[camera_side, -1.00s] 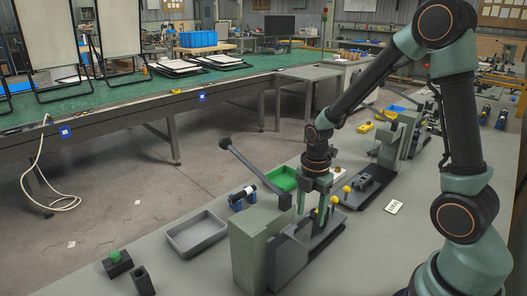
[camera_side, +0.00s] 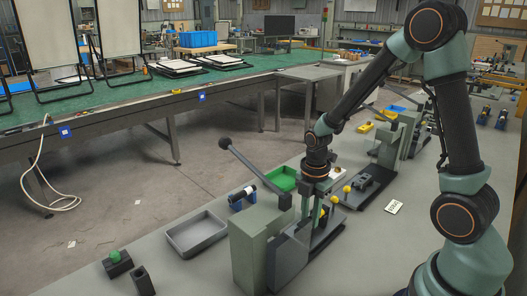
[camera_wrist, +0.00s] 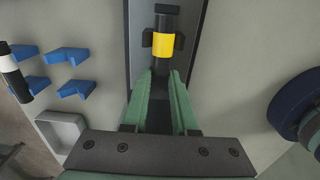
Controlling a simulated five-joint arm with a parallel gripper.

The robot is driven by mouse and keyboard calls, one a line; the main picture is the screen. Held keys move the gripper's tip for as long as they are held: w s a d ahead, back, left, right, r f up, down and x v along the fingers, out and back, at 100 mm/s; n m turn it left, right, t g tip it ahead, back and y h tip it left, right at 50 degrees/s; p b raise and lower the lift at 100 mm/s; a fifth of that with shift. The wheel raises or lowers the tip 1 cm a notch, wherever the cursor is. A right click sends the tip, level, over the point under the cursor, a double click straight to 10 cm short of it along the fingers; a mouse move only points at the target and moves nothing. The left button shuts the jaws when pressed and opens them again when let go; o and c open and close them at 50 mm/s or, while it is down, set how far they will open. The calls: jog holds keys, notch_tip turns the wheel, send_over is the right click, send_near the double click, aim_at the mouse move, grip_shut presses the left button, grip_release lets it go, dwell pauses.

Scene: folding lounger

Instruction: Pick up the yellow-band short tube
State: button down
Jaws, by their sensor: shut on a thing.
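The yellow-band short tube (camera_wrist: 163,45) is black with a broad yellow band and lies in a dark channel at the top middle of the wrist view, with small dark blocks on either side. My gripper (camera_wrist: 162,73) has its two green fingers close together on the tube's near part, shut on it. The tube's near end is hidden between the fingers. In the side view my gripper (camera_side: 319,190) points down over the dark fixture beside the grey-green press block (camera_side: 258,240). The tube is mostly hidden there, and I cannot tell whether it is lifted.
A lever with a dark knob (camera_side: 225,143) rises beside the press block. A grey tray (camera_side: 196,234), a green tray (camera_side: 283,179) and a blue holder with a black tube (camera_side: 242,197) stand to the left. Yellow balls (camera_side: 347,189) sit close by on the right.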

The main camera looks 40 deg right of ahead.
jog(key=shift+r, duration=3.05)
